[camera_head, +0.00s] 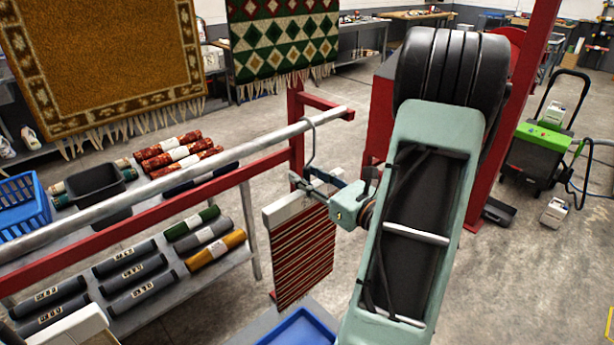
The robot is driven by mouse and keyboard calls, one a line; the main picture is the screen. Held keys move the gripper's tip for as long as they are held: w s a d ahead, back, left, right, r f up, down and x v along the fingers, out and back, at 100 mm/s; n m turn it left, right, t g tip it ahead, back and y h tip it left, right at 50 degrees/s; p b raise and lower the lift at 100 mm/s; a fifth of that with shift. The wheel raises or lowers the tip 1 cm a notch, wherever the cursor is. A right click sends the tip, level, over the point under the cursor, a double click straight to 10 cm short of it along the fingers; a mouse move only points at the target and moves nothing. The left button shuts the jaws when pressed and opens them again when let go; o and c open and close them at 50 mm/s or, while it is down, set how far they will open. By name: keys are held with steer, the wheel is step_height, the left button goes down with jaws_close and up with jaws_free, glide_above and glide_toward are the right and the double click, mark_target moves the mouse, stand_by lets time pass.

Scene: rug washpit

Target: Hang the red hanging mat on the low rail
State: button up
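The red hanging mat (302,254) has dark and pale stripes. It hangs upright below a white header bar (287,210) with a grey wire hook (314,143) above it. The hook's curved top is at the low rail (216,169), a grey pipe, near its right end. I cannot tell whether the hook sits over the pipe or just beside it. My gripper (312,180) reaches in from the right, with its fingers around the base of the hook just above the header bar. It appears shut on the mat's hanger; the contact is partly hidden.
A red beam (150,216) runs below the rail, with a red post (296,130) at its end. A shelf with rolled mats, a black tub (95,181) and a blue crate (22,207) stands left. A blue tray (298,330) lies below the mat. Large rugs hang behind.

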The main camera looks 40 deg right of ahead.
steer(key=s+d, duration=0.1)
steer(key=s, duration=1.1)
steer(key=shift+d, duration=0.3)
steer(key=shift+w, duration=0.1)
